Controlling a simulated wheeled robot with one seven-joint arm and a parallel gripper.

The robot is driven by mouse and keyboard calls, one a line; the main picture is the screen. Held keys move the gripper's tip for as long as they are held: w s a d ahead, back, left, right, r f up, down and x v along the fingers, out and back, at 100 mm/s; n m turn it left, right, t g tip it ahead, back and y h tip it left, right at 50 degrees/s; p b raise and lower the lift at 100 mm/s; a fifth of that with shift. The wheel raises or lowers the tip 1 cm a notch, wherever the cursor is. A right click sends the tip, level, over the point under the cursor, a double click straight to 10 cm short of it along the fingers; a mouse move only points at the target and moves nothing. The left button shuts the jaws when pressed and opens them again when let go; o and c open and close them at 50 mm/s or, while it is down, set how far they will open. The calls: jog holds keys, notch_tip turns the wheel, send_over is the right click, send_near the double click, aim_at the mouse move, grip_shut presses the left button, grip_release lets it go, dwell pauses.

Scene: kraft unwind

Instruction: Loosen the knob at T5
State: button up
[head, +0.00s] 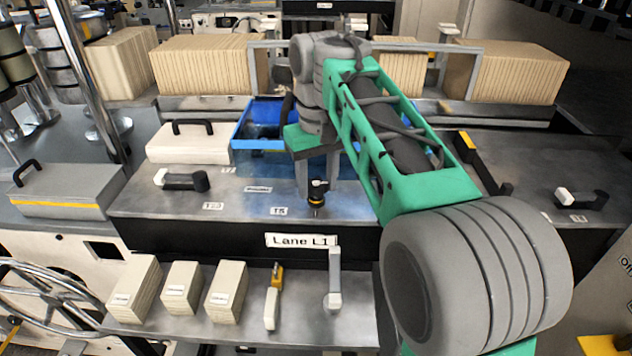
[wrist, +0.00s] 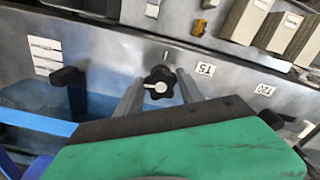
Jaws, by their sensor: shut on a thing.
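The knob (wrist: 158,86) is black and lobed, with a white pointer mark on its top. It sits beside the T5 label (wrist: 205,69) on the grey lane plate. In the head view the knob (head: 317,198) stands just right of the T5 label (head: 279,211), near the plate's front edge. My gripper (wrist: 158,92) has one grey finger on each side of the knob and is shut on it. In the head view my gripper (head: 316,183) points down over the knob, and its contact is partly hidden.
A T20 label (head: 213,206) and a black-and-white lever (head: 182,181) lie to the left. A blue tray (head: 240,130) is behind my gripper. The front shelf (head: 200,330) holds cream blocks (head: 181,288), a yellow-and-white tool (head: 273,298) and an upright grey handle (head: 335,280).

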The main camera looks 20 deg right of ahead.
aim_at(318, 185)
jog(key=shift+f+n, duration=0.15)
jog(key=shift+n, duration=0.65)
jog(key=shift+f+n, duration=0.15)
jog(key=shift+n, duration=0.65)
jog(key=o, duration=1.4)
jog(key=shift+r, duration=0.15)
notch_tip(318, 185, up, 8)
jog(key=p, duration=0.7)
jog(key=shift+w, duration=0.1)
